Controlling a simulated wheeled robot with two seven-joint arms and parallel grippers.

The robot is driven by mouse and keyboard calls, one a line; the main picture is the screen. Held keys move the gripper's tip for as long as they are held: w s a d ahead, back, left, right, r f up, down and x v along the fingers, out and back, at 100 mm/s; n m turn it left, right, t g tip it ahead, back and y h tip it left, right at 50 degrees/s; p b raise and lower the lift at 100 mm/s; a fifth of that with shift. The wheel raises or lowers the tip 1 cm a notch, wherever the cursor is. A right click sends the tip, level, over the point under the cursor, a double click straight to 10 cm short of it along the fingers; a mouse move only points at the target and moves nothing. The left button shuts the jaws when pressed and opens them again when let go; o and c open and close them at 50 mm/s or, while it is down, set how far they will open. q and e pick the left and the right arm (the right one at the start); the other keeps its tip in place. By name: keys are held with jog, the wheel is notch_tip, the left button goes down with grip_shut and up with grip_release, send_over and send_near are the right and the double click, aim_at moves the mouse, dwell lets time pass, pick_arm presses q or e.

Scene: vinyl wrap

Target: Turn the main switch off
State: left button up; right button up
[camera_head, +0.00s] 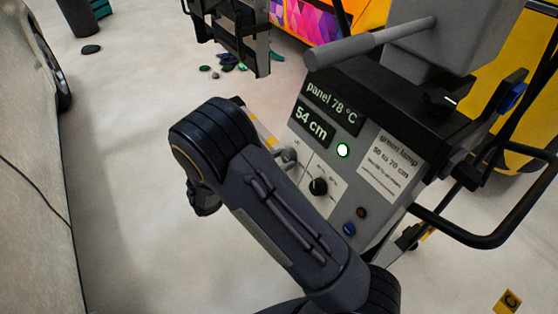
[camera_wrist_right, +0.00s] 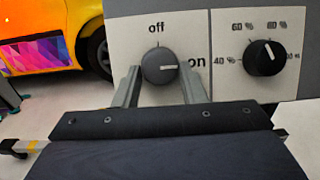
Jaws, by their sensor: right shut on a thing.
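The main switch is a round grey knob (camera_wrist_right: 160,65) on the lamp's light grey panel, with "off" printed above it and "on" to its right. Its white mark points right, at "on". In the head view the knob (camera_head: 289,155) shows just past my right wrist. My right gripper (camera_wrist_right: 159,73) has one finger on each side of the knob and is shut on it. In the head view the arm hides most of this gripper. The panel (camera_head: 330,150) reads "panel 78 °C" and "54 cm", and a green light (camera_head: 343,150) is lit.
A black percent dial (camera_wrist_right: 265,58) sits right of the switch. A blue button (camera_head: 349,229) is lower on the panel. A grey bar (camera_head: 370,43) juts out above it, and a black handle (camera_head: 480,240) is at right. A car (camera_head: 35,150) stands at left.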

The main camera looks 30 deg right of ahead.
jog(key=shift+s+r+n+t+p, duration=0.15)
jog(key=shift+n+t+p, duration=0.15)
jog(key=shift+n+p, duration=0.45)
jog(key=n+t+y+p, duration=0.1)
jog(key=n+p, duration=0.3)
jog(key=n, duration=0.1)
jog(key=n+t+y+p, duration=0.1)
jog(key=n+t+p, duration=0.1)
jog(key=n+p, duration=0.2)
jog(key=s+n+t+y+p, duration=0.1)
jog(key=n+p, duration=0.4)
jog(key=shift+d+r+n+t+y, duration=0.2)
jog(key=shift+r+n+t+y, duration=0.1)
jog(key=shift+r+n+t, duration=0.1)
jog(key=n+y+p, duration=0.1)
jog(key=n+p, duration=0.2)
jog(key=shift+s+r, duration=0.1)
jog(key=shift+d+n+y+p, duration=0.1)
jog(key=shift+n+y+p, duration=0.3)
jog(key=shift+n+p, duration=0.45)
jog(key=o, duration=1)
